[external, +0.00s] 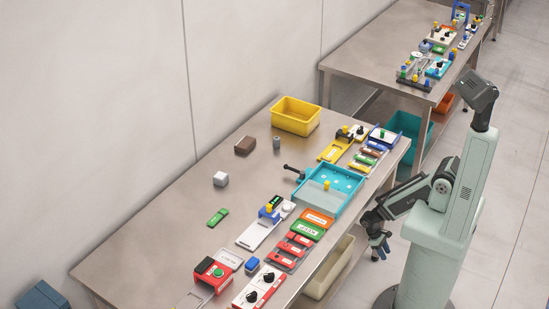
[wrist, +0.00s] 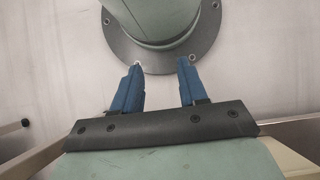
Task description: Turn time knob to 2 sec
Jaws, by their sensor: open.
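A white and red panel (external: 245,298) with two black knobs (external: 260,286) lies at the near front edge of the steel table. Other dark knobs (external: 343,133) show on small panels near the table's far right end. The labels are too small to read, so I cannot tell which knob is the time knob or where it points. My gripper (external: 380,247) hangs beside the table's front edge, apart from every panel. In the wrist view its two blue fingers (wrist: 160,64) are spread and empty, pointing toward my round base.
A blue tray (external: 330,207) with a black handle, a red box with a green button (external: 212,274) and several coloured panels line the front half. A yellow bin (external: 295,116) stands at the back. A beige bin (external: 330,268) sits below the front edge.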

